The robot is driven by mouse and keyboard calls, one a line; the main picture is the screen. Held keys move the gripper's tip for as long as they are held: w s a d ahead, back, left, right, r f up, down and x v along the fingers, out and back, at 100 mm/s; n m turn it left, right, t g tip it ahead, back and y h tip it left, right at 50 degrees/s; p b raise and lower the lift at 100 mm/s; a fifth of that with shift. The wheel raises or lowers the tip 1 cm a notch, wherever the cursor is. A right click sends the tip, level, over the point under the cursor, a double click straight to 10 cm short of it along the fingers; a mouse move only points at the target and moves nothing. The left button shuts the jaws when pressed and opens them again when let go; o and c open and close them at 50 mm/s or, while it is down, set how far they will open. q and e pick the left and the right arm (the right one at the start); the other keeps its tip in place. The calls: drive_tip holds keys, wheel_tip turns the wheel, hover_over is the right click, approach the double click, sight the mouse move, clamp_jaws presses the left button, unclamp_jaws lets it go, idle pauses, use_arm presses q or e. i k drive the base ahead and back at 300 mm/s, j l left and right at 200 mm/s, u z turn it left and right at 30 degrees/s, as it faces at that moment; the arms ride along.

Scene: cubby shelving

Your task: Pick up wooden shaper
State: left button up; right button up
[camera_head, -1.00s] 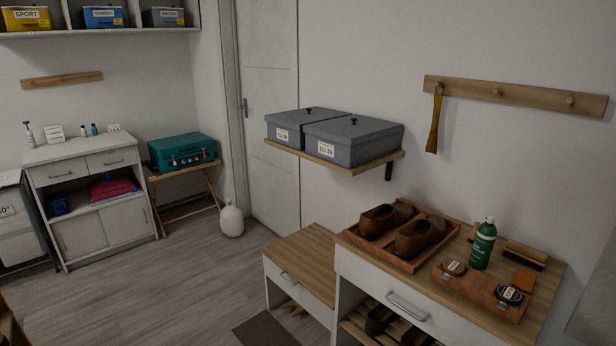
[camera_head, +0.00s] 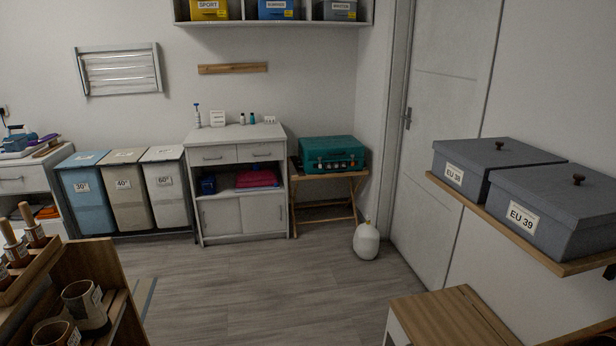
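Several upright wooden pieces with rod-like handles and small labels stand in a wooden rack at the left edge; one wooden piece (camera_head: 31,227) is at its right end. They may be wooden shapers, but I cannot tell for sure. The wooden rack (camera_head: 42,262) is cut off by the picture's left edge. Neither of my grippers shows in the head view.
A wooden-topped bench (camera_head: 445,315) is at the lower right, under a shelf with grey boxes (camera_head: 555,212). A white gas bottle (camera_head: 366,241) stands by the door. The middle floor (camera_head: 265,290) is clear.

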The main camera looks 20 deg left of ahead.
sight(35, 234)
drive_tip(key=i+j+z, duration=0.15)
drive_tip(key=i+z, duration=0.25)
drive_tip(key=i, duration=0.4)
drive_tip(key=i+u, duration=0.15)
drive_tip(key=u, duration=0.25)
drive_tip(key=i+l+u, duration=0.15)
drive_tip(key=u, duration=0.2)
drive_tip(key=i+l+u, duration=0.15)
drive_tip(key=u, duration=2.45)
drive_tip(key=j, duration=0.15)
drive_tip(key=l, duration=0.1)
drive_tip(key=z, duration=0.4)
